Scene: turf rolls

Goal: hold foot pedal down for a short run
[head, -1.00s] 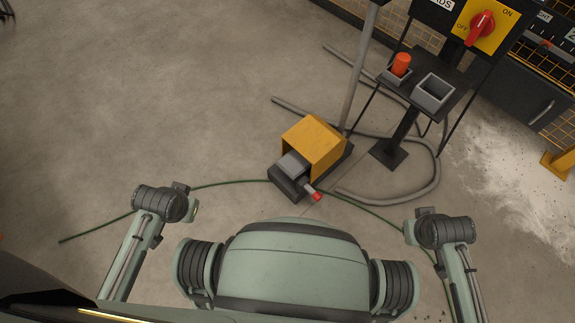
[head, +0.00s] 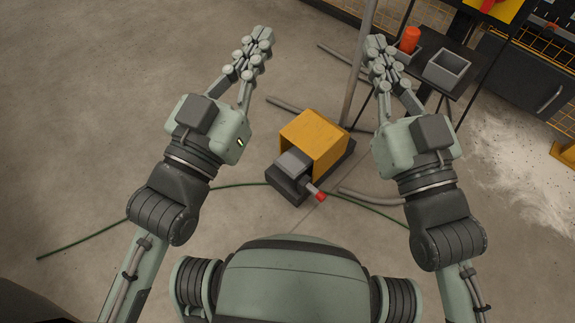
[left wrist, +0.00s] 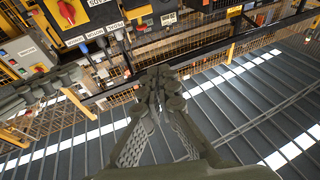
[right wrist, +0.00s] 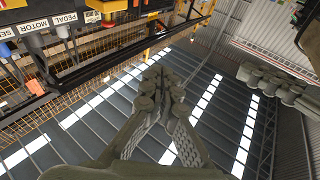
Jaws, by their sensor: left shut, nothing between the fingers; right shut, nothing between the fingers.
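The foot pedal (head: 293,162) is a grey plate under a yellow guard hood (head: 316,138) on a dark base, on the floor at the middle of the head view. A short lever with a red tip (head: 320,196) sticks out at its front right. My left gripper (head: 262,38) is shut and empty, raised to the upper left of the pedal. My right gripper (head: 377,46) is shut and empty, raised to its upper right. Neither gripper touches the pedal. Both wrist views look up past the shut fingers, at the left gripper (left wrist: 160,82) and right gripper (right wrist: 160,76).
A dark stand with a grey open box (head: 449,68) and an orange-red cylinder (head: 410,40) is at upper right. A grey pole (head: 361,65) rises behind the pedal. Grey hoses and a green cable (head: 90,240) lie on the floor. White powder (head: 520,165) covers floor at right.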

